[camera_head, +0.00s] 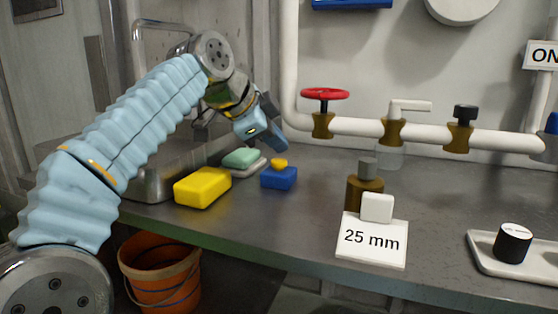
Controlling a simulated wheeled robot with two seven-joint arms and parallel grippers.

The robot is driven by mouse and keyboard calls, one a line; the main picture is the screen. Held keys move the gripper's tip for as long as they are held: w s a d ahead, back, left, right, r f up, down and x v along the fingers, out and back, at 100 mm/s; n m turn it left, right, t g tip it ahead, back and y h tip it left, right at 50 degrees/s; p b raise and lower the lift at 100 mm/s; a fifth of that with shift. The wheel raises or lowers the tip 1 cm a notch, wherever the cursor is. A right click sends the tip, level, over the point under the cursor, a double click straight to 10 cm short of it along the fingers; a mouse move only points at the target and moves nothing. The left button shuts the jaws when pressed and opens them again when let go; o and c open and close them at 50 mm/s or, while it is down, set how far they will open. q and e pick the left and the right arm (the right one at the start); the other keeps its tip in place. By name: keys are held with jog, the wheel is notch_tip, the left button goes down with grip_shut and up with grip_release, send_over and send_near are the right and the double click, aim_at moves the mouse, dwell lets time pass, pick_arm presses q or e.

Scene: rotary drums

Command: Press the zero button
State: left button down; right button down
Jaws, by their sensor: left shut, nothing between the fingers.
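No button marked zero can be read in this view. A small blue block (278,180) with a rounded yellow cap (279,163) on top sits on the metal counter (300,218); I cannot tell if the cap is a button. My left gripper (276,143) is shut and empty, pointing down and to the right, and appears just above and behind the yellow cap in the picture, apart from it. A brass cylinder with a grey top (366,180) stands behind a white block (377,207) and a "25 mm" card (371,240). My right gripper is out of view.
A yellow sponge-like block (203,187) and a green one (241,158) lie left of the blue block. A black cylinder (513,243) stands on a tray (480,254) at right. A white pipe (355,126) with a red valve wheel (324,94) runs behind. An orange bucket (160,280) is below.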

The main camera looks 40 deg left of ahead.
aim_at(276, 161)
pick_arm(q)
jog(key=shift+f, duration=0.1)
jog(key=shift+f+b, duration=0.3)
jog(key=shift+f, duration=0.05)
jog(key=shift+f+b, duration=0.5)
jog(key=shift+f, duration=0.1)
dwell(0.6)
jog(key=shift+r, duration=0.15)
jog(key=shift+r+p, duration=0.85)
jog(key=shift+p, duration=0.1)
notch_tip(276, 161, up, 5)
jog(key=p, duration=0.5)
jog(key=shift+r, duration=0.1)
dwell(0.6)
